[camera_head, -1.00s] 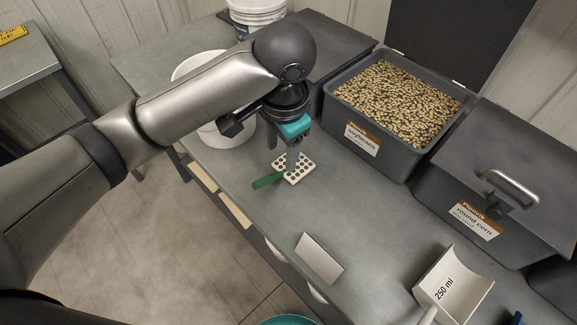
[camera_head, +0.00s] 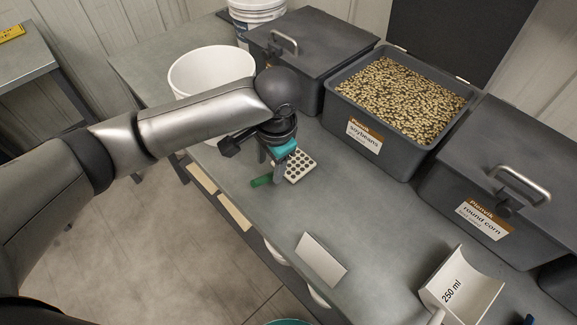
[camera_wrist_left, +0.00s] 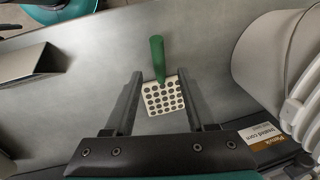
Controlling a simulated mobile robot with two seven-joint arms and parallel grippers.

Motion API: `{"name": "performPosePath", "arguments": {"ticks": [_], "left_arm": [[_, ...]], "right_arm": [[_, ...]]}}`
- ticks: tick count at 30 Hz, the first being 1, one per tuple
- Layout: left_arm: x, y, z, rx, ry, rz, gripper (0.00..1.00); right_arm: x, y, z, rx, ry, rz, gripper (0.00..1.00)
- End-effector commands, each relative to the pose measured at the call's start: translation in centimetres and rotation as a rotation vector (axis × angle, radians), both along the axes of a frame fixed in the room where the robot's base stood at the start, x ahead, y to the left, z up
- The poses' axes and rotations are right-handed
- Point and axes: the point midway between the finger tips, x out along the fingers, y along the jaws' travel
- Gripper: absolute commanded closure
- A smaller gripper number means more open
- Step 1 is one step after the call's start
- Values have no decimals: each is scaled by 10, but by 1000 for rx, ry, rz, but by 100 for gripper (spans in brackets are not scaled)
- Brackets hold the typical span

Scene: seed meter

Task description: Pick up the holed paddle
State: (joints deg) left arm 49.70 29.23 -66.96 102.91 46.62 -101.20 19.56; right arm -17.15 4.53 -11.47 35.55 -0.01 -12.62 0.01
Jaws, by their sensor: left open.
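The holed paddle is a white plate with rows of dark holes and a green handle. Its plate (camera_head: 300,163) lies flat on the grey bench near the front edge, and its green handle (camera_head: 261,181) points toward that edge. In the left wrist view the paddle (camera_wrist_left: 164,97) shows between the two fingers, with the handle (camera_wrist_left: 157,58) pointing away from the palm. My left gripper (camera_head: 270,172) is open and empty above the paddle, hiding part of it in the head view. I cannot see my right gripper.
A white bucket (camera_head: 208,72) stands behind my left arm. An open bin of soybeans (camera_head: 363,137) and a closed round corn bin (camera_head: 483,218) line the back. Bench between is clear.

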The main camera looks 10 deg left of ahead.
Motion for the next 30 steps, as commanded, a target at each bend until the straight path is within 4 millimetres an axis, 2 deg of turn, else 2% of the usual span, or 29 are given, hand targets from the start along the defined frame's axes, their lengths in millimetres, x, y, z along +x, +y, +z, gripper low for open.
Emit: {"name": "performPosePath", "arguments": {"ticks": [3,7,17,30], "left_arm": [[1,3,-22,3,3,2,44],[4,5,-39,3,1,2,44],[5,5,-44,1,0,0,45],[5,5,-43,1,0,0,95]], "right_arm": [[0,0,-8,0,0,0,50],[0,0,-13,0,0,0,50],[0,0,-13,0,1,0,50],[-1,0,-13,0,1,0,50]]}}
